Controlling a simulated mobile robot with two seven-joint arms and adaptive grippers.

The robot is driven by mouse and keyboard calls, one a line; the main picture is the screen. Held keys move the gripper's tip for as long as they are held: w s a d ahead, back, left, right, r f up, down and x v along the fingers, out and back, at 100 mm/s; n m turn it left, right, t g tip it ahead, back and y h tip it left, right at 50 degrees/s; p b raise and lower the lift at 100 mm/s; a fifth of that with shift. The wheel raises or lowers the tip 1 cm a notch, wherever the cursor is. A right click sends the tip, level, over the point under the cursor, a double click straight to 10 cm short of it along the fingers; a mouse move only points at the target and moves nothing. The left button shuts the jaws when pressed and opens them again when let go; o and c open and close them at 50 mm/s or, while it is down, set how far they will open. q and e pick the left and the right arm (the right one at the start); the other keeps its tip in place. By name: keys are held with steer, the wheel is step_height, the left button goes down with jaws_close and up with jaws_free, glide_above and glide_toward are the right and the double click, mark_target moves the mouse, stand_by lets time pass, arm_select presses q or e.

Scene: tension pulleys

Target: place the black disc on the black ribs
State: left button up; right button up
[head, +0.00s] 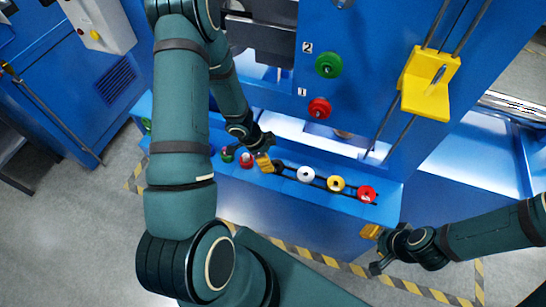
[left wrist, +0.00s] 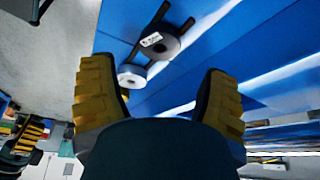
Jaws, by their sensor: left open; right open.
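The black disc (left wrist: 163,42) with a small white label shows in the left wrist view. It lies over the black ribs (left wrist: 150,63), beside a white disc (left wrist: 131,75); whether it is fully seated I cannot tell. In the head view the black ribs (head: 320,181) run along the blue shelf, and the black disc is not clearly seen near my left gripper. My left gripper (head: 265,163) is open at the left end of the ribs, its fingers apart and empty in the wrist view. My right gripper (head: 373,250) is open and empty, off the shelf's right front.
On the ribs sit a white disc (head: 306,174), a yellow disc (head: 336,184) and a red disc (head: 367,193). Other coloured discs, one green (head: 227,155), stand left of my left gripper. A yellow bracket (head: 430,84) on rods and red and green knobs (head: 319,108) are above.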

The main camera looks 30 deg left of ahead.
arm_select(q)
steer(key=p+v, duration=0.3)
steer(key=v, duration=0.3)
steer(key=s+d+n, duration=0.2)
steer(key=d+n, duration=0.4)
steer(key=d, duration=0.4)
steer(key=s+d+n, duration=0.3)
steer(key=d+n, duration=0.3)
steer(key=d, duration=0.5)
steer(key=shift+s+n, duration=0.3)
steer(key=shift+n, duration=0.1)
arm_select(e)
steer(key=r, duration=0.3)
steer(key=shift+w+d+r, duration=0.1)
steer(key=shift+w+r, duration=0.25)
steer(key=shift+w, duration=0.05)
arm_select(q)
steer(key=shift+f, duration=0.1)
steer(key=f+b, duration=0.3)
steer(key=shift+s+d+f+g, duration=0.15)
steer(key=shift+s+f+g, duration=0.05)
steer(key=shift+s+g, duration=0.1)
arm_select(e)
steer(key=f, duration=0.3)
steer(key=shift+s+f, duration=0.2)
steer(key=shift+s, duration=0.1)
